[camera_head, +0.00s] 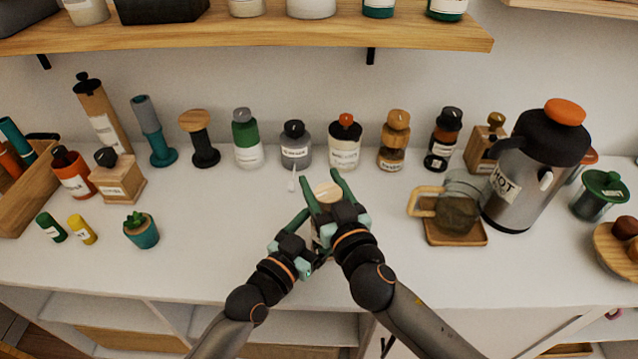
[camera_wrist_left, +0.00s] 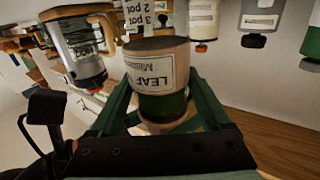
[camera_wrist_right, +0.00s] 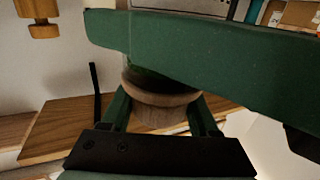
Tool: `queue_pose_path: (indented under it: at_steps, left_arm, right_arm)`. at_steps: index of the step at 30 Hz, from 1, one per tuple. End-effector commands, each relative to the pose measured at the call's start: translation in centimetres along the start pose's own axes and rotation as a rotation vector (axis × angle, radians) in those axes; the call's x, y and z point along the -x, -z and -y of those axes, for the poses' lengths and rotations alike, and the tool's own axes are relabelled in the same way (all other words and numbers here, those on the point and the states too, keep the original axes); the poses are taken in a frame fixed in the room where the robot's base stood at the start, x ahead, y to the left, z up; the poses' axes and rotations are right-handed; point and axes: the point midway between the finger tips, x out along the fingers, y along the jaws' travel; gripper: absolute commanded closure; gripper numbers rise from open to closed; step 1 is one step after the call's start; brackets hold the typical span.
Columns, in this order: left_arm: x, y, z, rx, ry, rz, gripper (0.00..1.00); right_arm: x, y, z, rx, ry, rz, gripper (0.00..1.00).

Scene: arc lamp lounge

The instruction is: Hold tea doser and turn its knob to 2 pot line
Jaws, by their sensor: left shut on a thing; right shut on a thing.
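The tea doser (camera_head: 327,191) stands at the front middle of the counter, its round wooden top showing between green fingers. In the left wrist view its body (camera_wrist_left: 155,75) has a white label reading "LEAF", a green band and a wooden end. My left gripper (camera_head: 305,228) is shut on the doser body. My right gripper (camera_head: 325,182) is shut on its wooden knob, which the right wrist view shows between the fingers (camera_wrist_right: 163,108). A white scale (camera_wrist_left: 142,16) with "3 pot" and "2 pot" shows beyond the body; where the knob points is hidden.
A row of jars, including a grey one (camera_head: 295,146) and a white one (camera_head: 345,145), stands behind the doser. A glass pitcher on a wooden tray (camera_head: 455,238) and a steel HOT jug (camera_head: 530,180) stand right.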

Motion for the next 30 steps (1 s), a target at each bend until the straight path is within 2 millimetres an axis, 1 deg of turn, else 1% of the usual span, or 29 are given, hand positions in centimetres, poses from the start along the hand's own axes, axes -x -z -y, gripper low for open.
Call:
queue_pose_path:
  at_steps: [1, 6, 12, 28, 29, 30]
  left_arm:
    - [0.00, -0.15, -0.28, 0.000, -0.005, 0.005, 1.00]
    - [0.01, -0.17, -0.30, -0.001, -0.006, 0.005, 1.00]
    - [0.02, -0.21, -0.32, -0.002, -0.006, 0.006, 1.00]
    - [0.05, -0.25, -0.30, -0.005, -0.006, 0.007, 1.00]
    - [0.06, -0.25, -0.30, -0.005, -0.006, 0.007, 1.00]
    - [0.06, -0.25, -0.29, -0.005, -0.005, 0.007, 1.00]
  right_arm:
    - [-0.01, 0.26, 0.18, -0.009, -0.027, -0.005, 0.94]
    - [-0.04, 0.34, -0.18, -0.006, -0.113, -0.007, 0.94]
    - [-0.02, 0.31, -0.47, -0.001, -0.171, -0.005, 0.94]
    - [-0.01, 0.32, -0.69, 0.004, -0.193, -0.005, 0.94]
    - [-0.01, 0.32, -0.69, 0.004, -0.193, -0.005, 0.37]
    - [-0.01, 0.32, -0.69, 0.004, -0.193, -0.005, 0.32]
